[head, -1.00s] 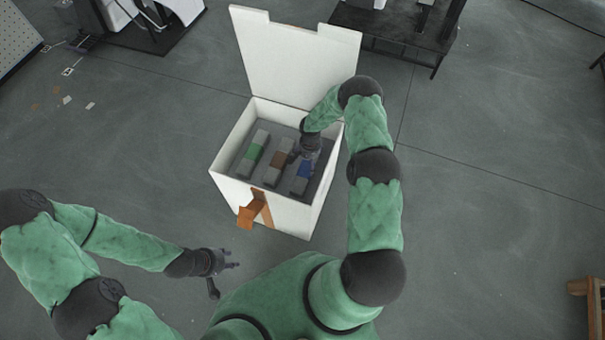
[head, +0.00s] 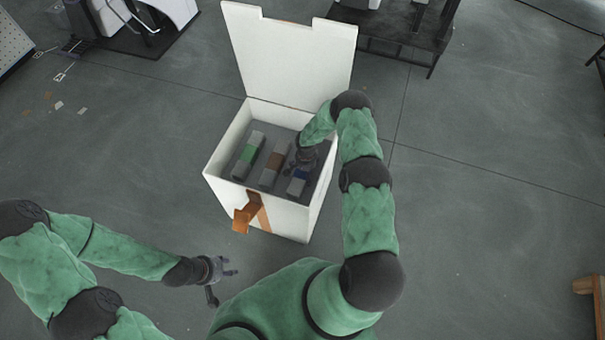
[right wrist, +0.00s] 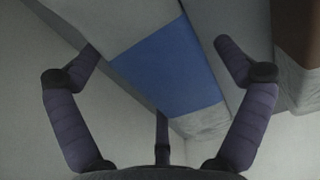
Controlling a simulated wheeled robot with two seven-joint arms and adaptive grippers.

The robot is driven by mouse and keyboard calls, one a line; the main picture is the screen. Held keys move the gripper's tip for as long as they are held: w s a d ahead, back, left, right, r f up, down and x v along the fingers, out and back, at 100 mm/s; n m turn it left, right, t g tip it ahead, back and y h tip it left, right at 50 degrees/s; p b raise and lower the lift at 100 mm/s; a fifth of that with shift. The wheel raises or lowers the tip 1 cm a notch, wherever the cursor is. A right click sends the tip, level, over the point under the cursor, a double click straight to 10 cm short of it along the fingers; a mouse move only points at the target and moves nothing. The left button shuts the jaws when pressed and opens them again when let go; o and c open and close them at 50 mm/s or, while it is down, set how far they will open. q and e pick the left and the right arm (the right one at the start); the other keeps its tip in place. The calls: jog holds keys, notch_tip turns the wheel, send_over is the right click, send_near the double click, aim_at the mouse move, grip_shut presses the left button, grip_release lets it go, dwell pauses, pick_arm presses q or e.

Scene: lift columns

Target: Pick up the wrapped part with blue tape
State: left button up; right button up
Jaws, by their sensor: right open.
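The wrapped part with blue tape (head: 295,187) lies in the white box, the rightmost of three grey-wrapped parts. My right gripper (head: 299,170) is over it and hides much of it in the head view. In the right wrist view the blue-taped part (right wrist: 182,70) runs diagonally between the spread fingers of my open right gripper (right wrist: 158,60). I cannot tell whether a finger touches it. My left gripper (head: 226,268) is open and empty, above the floor to the left of the box front.
The green-taped part (head: 248,155) and brown-taped part (head: 270,160) lie to the left in the same white box (head: 255,208). Its lid (head: 290,55) stands open at the back. Brown tape (head: 247,213) hangs on the front. A dark table (head: 400,35) stands behind.

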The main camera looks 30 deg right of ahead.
jog(key=c, duration=1.5)
